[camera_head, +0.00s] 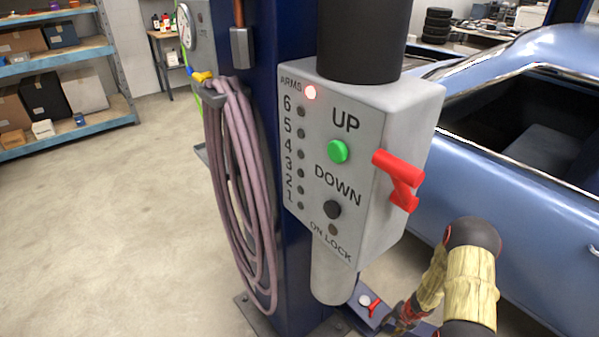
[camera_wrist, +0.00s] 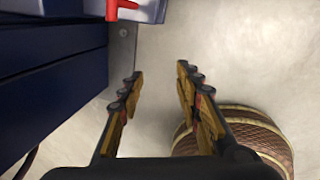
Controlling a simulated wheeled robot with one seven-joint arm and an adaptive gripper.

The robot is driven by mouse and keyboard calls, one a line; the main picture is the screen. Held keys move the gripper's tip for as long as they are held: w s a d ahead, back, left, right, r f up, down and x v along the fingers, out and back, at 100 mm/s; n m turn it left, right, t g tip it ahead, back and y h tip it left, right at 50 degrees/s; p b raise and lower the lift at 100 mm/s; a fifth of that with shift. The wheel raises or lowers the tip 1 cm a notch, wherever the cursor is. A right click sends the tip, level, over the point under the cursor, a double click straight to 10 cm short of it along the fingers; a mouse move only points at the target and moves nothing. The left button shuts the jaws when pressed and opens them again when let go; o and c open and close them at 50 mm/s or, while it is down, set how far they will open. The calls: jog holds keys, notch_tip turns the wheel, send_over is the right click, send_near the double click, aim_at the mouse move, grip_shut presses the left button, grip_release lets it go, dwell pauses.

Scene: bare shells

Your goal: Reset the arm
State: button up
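A grey control box (camera_head: 345,165) is on a blue post. A small red lever (camera_head: 374,307) is low by the post. My gripper (camera_head: 402,320) is low, right of that lever. In the wrist view my gripper (camera_wrist: 158,80) is open and empty, with a red part (camera_wrist: 116,10) beyond it; which one I cannot tell.
A blue car (camera_head: 530,150) stands at the right, close behind my arm. The blue post (camera_head: 285,270) carries a coiled mauve hose (camera_head: 235,175). Shelves (camera_head: 60,70) stand at the far left. The concrete floor at left is clear.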

jog(key=s+a+r+n+g+y, duration=0.1)
jog(key=s+a+r+n+y, duration=0.3)
jog(key=a+n, duration=0.55)
jog(key=s+a+r+n+t+h+p, duration=0.1)
jog(key=s+r+n, duration=0.6)
jog(key=r, duration=1.4)
jog(key=s+a+r+n+t+h+p, duration=0.2)
jog(key=s+r+n, duration=0.5)
jog(key=r+n, duration=0.9)
jog(key=s+a+r+n+t+h+p, duration=0.1)
jog(key=s+a+r+n, duration=0.3)
jog(key=r, duration=2.3)
jog(key=s+n+h+p, duration=0.1)
jog(key=s+n, duration=0.2)
jog(key=n, duration=0.4)
jog(key=shift+s+a+r+t+h, duration=0.15)
jog(key=shift+s+r+t+h, duration=0.15)
jog(key=shift+s+h, duration=0.1)
